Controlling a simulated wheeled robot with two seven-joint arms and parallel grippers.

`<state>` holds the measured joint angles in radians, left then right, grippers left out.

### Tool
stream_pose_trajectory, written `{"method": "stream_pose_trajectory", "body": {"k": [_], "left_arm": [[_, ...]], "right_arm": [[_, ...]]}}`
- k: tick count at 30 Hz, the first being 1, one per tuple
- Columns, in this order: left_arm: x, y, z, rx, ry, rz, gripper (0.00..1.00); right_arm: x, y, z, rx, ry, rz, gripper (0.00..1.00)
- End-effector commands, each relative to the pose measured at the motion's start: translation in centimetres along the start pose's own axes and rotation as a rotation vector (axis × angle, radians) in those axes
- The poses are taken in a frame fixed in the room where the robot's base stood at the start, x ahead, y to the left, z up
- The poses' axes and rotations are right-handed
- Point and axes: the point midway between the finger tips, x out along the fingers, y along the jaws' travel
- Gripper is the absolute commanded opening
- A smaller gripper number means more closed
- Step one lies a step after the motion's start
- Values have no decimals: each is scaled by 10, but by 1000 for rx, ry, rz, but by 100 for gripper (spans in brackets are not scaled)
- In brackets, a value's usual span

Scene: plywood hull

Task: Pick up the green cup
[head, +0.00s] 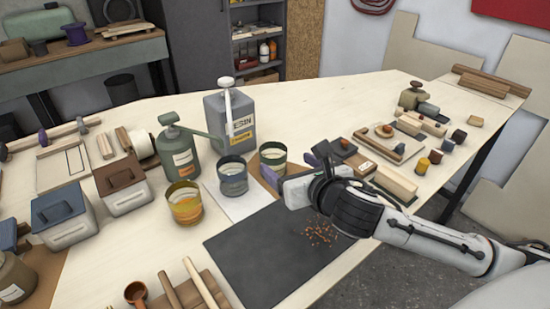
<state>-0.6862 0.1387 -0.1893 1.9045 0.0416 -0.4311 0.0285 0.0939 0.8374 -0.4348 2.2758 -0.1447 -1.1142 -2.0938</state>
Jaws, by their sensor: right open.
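The green cup (273,156) stands upright on the table, just right of a blue-grey cup (233,177). Its lower right part is partly hidden by my right gripper. My right gripper (294,164) reaches in from the right, with its purple fingers spread apart and pointing at the green cup. One finger shows at the cup's near side, the other to its right. Whether either finger touches the cup I cannot tell. My left gripper is not in view.
A yellow-orange cup (186,205) stands front left. A resin can (230,118) and a green pump bottle (178,152) stand behind the cups. A dark mat (260,255) with orange crumbs lies in front. Wood blocks and a tray (388,150) are on the right.

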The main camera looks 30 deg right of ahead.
Motion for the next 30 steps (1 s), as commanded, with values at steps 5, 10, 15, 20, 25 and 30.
{"method": "stream_pose_trajectory", "body": {"k": [5, 10, 15, 20, 25, 30], "left_arm": [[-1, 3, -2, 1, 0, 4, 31], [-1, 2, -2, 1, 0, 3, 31], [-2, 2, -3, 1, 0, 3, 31], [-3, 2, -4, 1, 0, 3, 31], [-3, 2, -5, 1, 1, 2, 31], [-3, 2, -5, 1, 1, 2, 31]], "right_arm": [[26, 2, -4, -12, 10, -4, 75], [45, 1, -4, -13, 9, -3, 75], [59, 3, -4, -9, 10, -3, 75], [84, 4, -5, -9, 10, -3, 75], [98, 4, -5, -12, 9, -1, 75], [99, 4, -5, -13, 7, 0, 75]]}}
